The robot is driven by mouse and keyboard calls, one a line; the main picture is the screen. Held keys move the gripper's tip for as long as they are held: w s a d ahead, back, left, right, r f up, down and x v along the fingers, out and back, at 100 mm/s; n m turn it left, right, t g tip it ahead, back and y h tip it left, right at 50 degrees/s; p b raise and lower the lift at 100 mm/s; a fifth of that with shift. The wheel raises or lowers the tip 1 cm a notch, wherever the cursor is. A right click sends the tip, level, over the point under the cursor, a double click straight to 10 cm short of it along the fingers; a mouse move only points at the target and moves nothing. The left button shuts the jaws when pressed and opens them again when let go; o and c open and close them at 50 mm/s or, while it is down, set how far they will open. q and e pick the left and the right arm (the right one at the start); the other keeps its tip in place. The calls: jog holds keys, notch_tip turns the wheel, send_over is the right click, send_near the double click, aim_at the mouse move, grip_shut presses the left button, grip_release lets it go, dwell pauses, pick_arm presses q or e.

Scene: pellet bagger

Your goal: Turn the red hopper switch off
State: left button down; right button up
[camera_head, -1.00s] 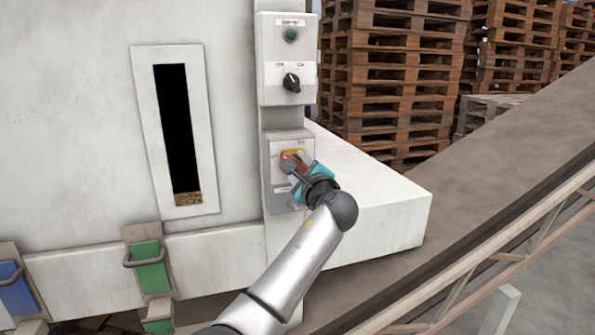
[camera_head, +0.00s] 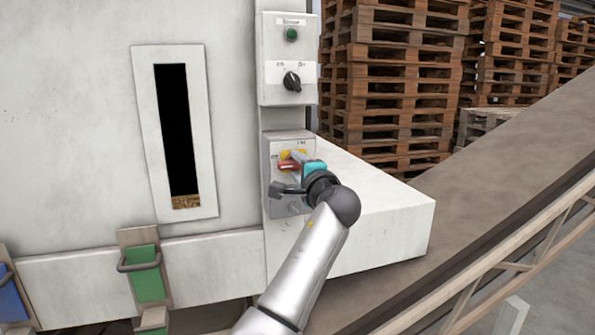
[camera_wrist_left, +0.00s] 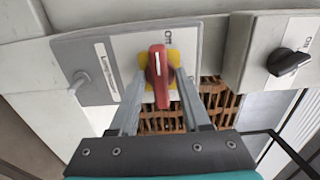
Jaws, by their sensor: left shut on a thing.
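The red hopper switch (camera_head: 289,163) sits on a yellow plate on the lower grey box (camera_head: 276,150) of the white machine. In the left wrist view the red handle (camera_wrist_left: 159,78) stands almost upright, its white mark at the end nearer the "OFF" lettering (camera_wrist_left: 168,38). My left gripper (camera_head: 290,174) reaches the switch from the lower right and is shut on the red handle. In the left wrist view its fingers (camera_wrist_left: 159,90) lie on both sides of the handle. My right gripper is not in view.
A control box (camera_head: 289,60) with a green button and a black rotary knob (camera_head: 292,81) is above. Green (camera_head: 145,275) and blue (camera_head: 10,300) latches are at lower left. Wooden pallets (camera_head: 395,80) and an inclined conveyor (camera_head: 480,200) are on the right. A small lever (camera_wrist_left: 82,82) is beside the switch.

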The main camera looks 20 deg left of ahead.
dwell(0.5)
pick_arm(q)
jog(key=c, duration=0.7)
grip_release()
